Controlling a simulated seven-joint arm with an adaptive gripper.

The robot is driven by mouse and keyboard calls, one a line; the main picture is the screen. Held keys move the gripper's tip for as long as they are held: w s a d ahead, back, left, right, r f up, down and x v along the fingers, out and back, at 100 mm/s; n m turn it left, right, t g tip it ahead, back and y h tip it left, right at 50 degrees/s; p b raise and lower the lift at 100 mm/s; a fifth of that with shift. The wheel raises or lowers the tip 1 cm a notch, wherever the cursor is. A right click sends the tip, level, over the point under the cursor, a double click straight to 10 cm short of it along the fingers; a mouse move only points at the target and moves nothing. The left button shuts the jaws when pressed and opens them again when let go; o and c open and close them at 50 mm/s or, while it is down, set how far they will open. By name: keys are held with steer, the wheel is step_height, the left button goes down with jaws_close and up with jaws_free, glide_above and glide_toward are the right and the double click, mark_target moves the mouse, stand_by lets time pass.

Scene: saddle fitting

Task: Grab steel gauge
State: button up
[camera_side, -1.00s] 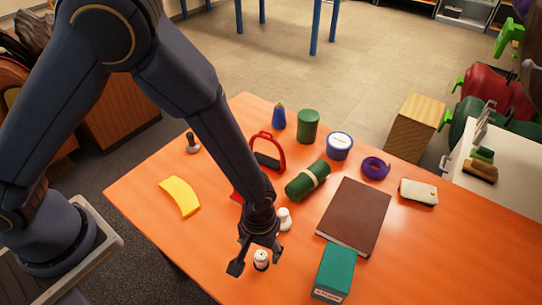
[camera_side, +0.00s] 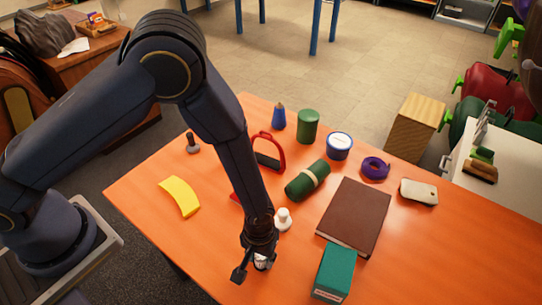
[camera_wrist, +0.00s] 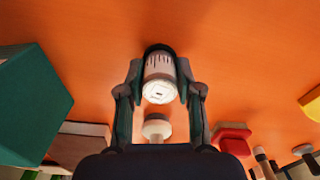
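The steel gauge (camera_wrist: 160,84), a small pale metal cylinder with dark marks and a dark far end, sits between my fingers in the wrist view. In the side view the gauge (camera_side: 262,264) stands near the table's front edge, mostly hidden by my gripper (camera_side: 255,264). My gripper (camera_wrist: 160,72) is low over the table and open, with one finger on each side of the gauge. A narrow gap seems to show beside it.
A white knobbed piece (camera_side: 283,219) stands close behind the gauge. A teal box (camera_side: 334,272) and a brown book (camera_side: 354,217) lie to the right. A yellow curved piece (camera_side: 180,196) lies left. The orange table (camera_side: 215,235) is clear left of my gripper.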

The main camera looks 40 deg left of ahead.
jaws_close()
